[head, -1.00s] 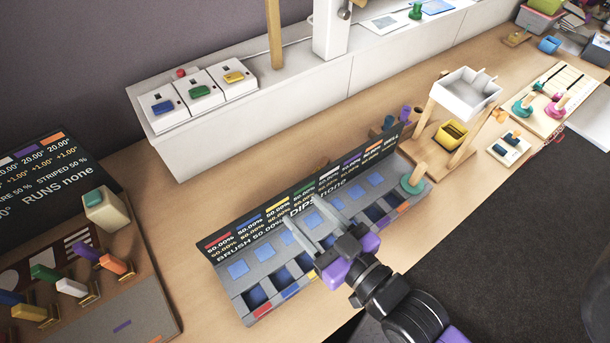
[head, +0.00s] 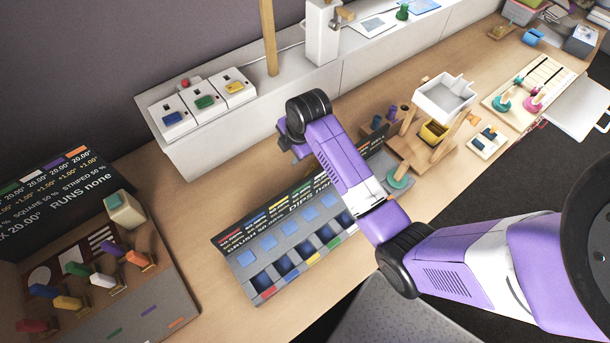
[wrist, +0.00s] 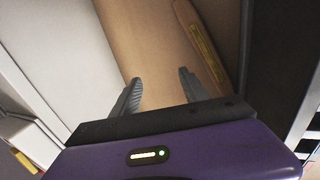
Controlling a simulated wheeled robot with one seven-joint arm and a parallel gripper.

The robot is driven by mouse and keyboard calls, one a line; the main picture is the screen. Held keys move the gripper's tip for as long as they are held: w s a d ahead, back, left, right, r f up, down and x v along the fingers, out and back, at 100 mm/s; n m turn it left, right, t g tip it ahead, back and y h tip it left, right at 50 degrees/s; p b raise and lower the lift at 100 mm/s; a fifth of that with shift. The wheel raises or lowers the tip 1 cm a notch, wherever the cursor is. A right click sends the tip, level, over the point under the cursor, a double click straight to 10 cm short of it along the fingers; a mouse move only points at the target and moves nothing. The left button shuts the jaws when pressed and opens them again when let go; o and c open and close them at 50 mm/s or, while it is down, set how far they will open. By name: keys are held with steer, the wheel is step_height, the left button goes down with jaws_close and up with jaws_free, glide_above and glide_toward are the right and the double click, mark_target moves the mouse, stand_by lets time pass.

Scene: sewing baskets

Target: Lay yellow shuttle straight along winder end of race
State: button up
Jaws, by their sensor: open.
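My gripper (wrist: 160,88) is open and empty in the wrist view, above bare wood tabletop. A long wooden piece with a rounded end and a yellow inlay (wrist: 203,50), apparently the yellow shuttle, lies ahead and to the right of the fingers, close beside a dark upright face. It is apart from the fingers, and its near end runs behind the right finger. In the head view my arm hides the fingers and this piece. I cannot make out the race for certain. A white post with a crank (head: 323,35), possibly the winder, stands at the back.
The slotted grey tray with its dark signboard (head: 250,232) is below my arm. A white ledge (head: 230,150) with several switch boxes stands behind. A wooden stand with a white hopper (head: 445,95) is to the right, and a peg board (head: 100,275) at left.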

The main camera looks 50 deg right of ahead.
mark_target(308, 173)
steer(key=s+n+g, duration=0.1)
steer(key=s+n, duration=0.1)
steer(key=s+d+n+g, duration=0.1)
steer(key=s+n+g, duration=0.1)
steer(key=shift+s+d+r+y+p, duration=0.2)
steer(key=shift+s+y+p, duration=0.1)
steer(key=shift+y, duration=0.1)
steer(key=shift+s+f+g, duration=0.1)
steer(key=shift+s+g, duration=0.15)
steer(key=shift+g, duration=0.15)
steer(key=f, duration=0.4)
steer(key=s+f+p, duration=0.1)
steer(key=f, duration=0.1)
steer(key=shift+a+f, duration=0.25)
steer(key=shift+a, duration=0.05)
steer(key=shift+f, duration=0.55)
steer(key=shift+w, duration=0.1)
jaws_close()
